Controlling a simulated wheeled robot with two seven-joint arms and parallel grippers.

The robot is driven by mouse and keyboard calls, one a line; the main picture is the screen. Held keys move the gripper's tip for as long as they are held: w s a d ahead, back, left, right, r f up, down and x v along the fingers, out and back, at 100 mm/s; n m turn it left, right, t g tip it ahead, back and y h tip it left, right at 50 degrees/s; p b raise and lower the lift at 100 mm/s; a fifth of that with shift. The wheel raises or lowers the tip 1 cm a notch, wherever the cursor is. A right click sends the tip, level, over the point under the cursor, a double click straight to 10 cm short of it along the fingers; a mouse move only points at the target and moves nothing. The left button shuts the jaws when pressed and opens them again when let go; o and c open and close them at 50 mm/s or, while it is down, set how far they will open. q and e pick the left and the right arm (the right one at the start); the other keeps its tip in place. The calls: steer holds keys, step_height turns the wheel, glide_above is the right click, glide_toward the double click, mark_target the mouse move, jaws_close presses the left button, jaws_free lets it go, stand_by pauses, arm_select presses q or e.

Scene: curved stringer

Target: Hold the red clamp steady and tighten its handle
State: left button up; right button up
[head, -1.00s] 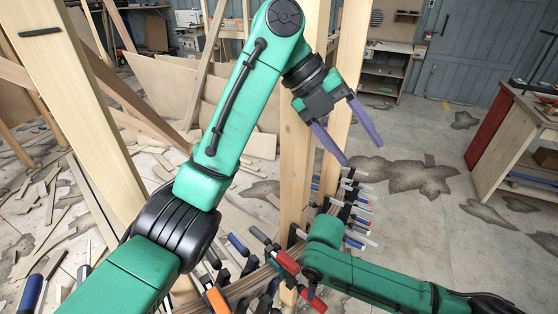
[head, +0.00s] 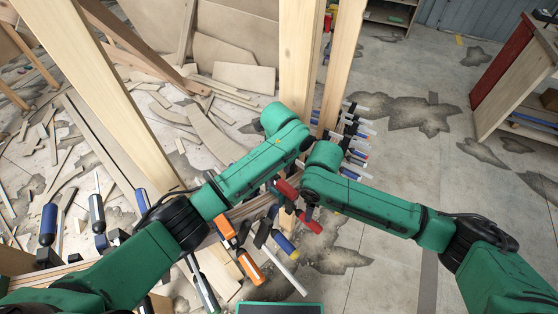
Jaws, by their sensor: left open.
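The red clamp (head: 287,189) is in the middle of the head view, between my two arms, on the curved wooden stringer. A red handle (head: 309,222) shows just below it to the right. My left gripper (head: 275,184) is low beside the clamp, beneath my left wrist. It is open, but its fingers are mostly hidden by my arm. My right arm comes in from the right and its wrist is bent down just right of the clamp. My right gripper is largely hidden there, so its fingers cannot be made out.
Orange clamps (head: 249,266) and blue-handled clamps crowd the stringer in front. More clamps (head: 352,135) line its far part. Upright wooden posts (head: 297,60) stand close behind my wrists. Wood scraps litter the floor on the left. The floor (head: 400,150) on the right is open.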

mark_target(279, 180)
arm_select(q)
step_height(279, 180, down, 4)
steer(key=shift+f, duration=0.15)
jaws_close()
stand_by(1.3)
